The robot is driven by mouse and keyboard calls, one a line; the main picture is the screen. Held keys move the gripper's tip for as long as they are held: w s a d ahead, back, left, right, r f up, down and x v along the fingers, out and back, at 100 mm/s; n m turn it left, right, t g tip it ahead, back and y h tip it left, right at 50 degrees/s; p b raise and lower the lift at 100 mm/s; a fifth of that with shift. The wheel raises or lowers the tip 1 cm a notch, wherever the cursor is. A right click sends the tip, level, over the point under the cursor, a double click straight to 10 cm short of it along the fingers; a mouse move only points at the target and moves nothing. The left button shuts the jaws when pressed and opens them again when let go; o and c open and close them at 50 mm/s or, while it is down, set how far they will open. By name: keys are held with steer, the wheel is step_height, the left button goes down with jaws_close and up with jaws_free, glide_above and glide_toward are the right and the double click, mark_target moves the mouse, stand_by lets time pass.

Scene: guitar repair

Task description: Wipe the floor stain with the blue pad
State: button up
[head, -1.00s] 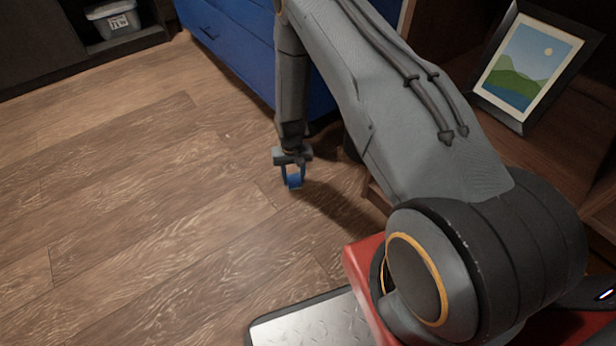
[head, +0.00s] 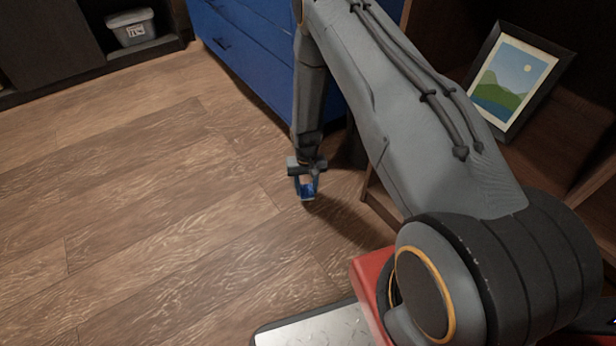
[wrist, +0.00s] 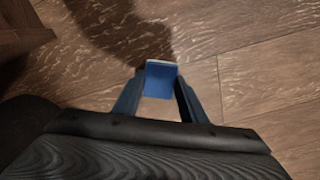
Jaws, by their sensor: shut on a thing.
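My gripper (head: 306,196) points down just above or at the wooden floor (head: 150,220); I cannot tell whether the pad touches the floor. It is shut on the blue pad (head: 308,189). In the wrist view the pad (wrist: 160,80) sits between the two fingertips of my gripper (wrist: 160,88), with a pale edge along its far side. I cannot make out a clear stain on the floor in either view; a dark shadow lies on the floor beyond the pad in the wrist view.
A blue drawer cabinet (head: 250,55) stands behind my arm. A wooden shelf with a framed landscape picture (head: 512,80) is at the right. A grey labelled bin (head: 132,28) sits in a dark shelf at the back left. Floor to the left is clear.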

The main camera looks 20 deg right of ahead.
steer(key=shift+r+p, duration=1.5)
steer(key=shift+r, duration=1.05)
